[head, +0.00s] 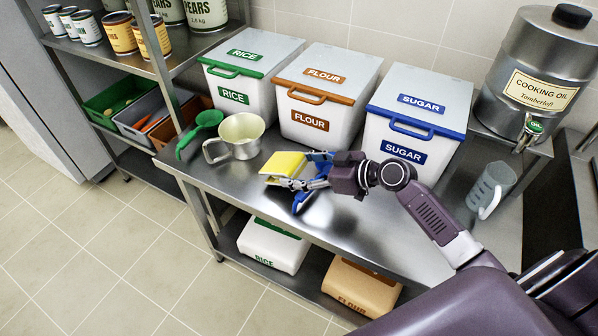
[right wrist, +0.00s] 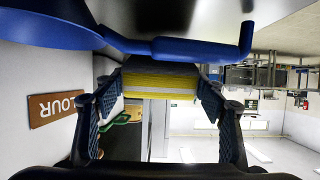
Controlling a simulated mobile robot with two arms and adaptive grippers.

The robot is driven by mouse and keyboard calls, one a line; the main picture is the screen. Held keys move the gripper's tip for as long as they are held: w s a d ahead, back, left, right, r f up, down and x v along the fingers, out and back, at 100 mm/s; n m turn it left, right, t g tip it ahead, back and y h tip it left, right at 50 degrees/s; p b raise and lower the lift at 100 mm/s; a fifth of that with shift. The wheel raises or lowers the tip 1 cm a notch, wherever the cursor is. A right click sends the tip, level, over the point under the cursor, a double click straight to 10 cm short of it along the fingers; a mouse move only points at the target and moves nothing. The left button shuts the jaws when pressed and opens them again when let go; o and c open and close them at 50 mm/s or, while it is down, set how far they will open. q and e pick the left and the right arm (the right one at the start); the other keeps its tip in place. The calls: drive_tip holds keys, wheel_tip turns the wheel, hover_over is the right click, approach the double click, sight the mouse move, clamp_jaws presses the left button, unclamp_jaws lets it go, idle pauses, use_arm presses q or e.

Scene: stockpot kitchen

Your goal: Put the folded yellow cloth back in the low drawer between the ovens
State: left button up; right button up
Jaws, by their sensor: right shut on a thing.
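The folded yellow cloth (head: 282,165) is at the front part of the steel table, right of the metal measuring cup. My right gripper (head: 296,172) is shut on it from the right. In the right wrist view the cloth (right wrist: 160,82) shows as a yellow layered edge between the two fingers. I cannot tell whether the cloth touches the tabletop. My left gripper is not in view. The low drawer and the ovens are not in view.
A blue scoop (head: 304,196) lies by the gripper. The metal cup (head: 238,136) and green scoop (head: 200,130) stand left. Rice (head: 245,75), flour (head: 322,95) and sugar (head: 415,118) bins line the back. A clear jug (head: 490,188) stands right. Open floor (head: 90,240) lies left.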

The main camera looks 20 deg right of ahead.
drive_tip(key=shift+f, duration=0.5)
drive_tip(key=shift+f, duration=0.1)
drive_tip(key=o, duration=1.3)
